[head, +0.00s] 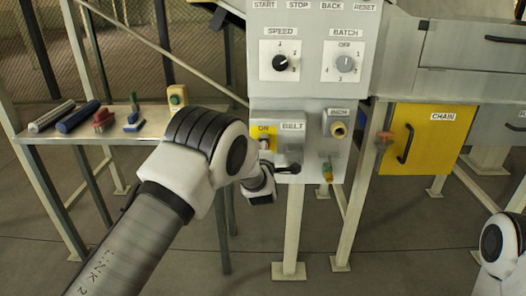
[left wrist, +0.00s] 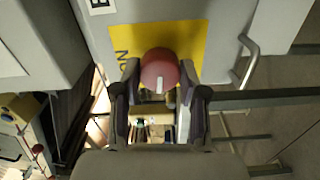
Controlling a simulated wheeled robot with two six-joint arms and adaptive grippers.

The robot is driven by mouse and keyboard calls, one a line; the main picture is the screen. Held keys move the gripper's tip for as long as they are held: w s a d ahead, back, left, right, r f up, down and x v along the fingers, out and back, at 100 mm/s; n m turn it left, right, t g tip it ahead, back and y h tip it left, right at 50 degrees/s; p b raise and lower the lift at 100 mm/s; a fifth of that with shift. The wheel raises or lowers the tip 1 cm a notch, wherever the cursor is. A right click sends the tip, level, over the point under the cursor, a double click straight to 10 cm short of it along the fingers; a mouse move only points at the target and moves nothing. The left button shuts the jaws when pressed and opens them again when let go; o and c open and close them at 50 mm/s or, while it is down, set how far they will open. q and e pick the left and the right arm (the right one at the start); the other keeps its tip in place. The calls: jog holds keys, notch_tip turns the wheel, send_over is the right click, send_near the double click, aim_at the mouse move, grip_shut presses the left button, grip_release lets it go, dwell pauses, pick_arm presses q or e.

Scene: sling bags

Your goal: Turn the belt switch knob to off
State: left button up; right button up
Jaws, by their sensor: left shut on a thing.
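The belt switch is a round red knob (left wrist: 158,70) on a yellow plate (left wrist: 112,38) marked ON. A short white mark shows on the knob's lower edge in the left wrist view. My left gripper (left wrist: 160,88) is shut on the knob, with one dark finger on each side. In the head view the yellow plate (head: 264,131) shows left of the BELT label (head: 292,126). My left wrist and arm hide most of the knob and fingers there. My right gripper is out of view; only part of my right arm shows at the right edge.
Above are the SPEED knob (head: 280,62) and BATCH knob (head: 345,63). A dark lever (head: 288,169) sits close to my left wrist. A side table (head: 100,128) with several tools stands left. A yellow CHAIN door (head: 425,138) is at right.

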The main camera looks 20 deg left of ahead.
pick_arm(q)
jog(key=shift+f+n, duration=0.1)
jog(key=shift+n, duration=0.5)
jog(key=shift+b, duration=0.3)
jog(key=o, duration=1.1)
jog(key=shift+o, duration=0.2)
jog(key=v, duration=1.2)
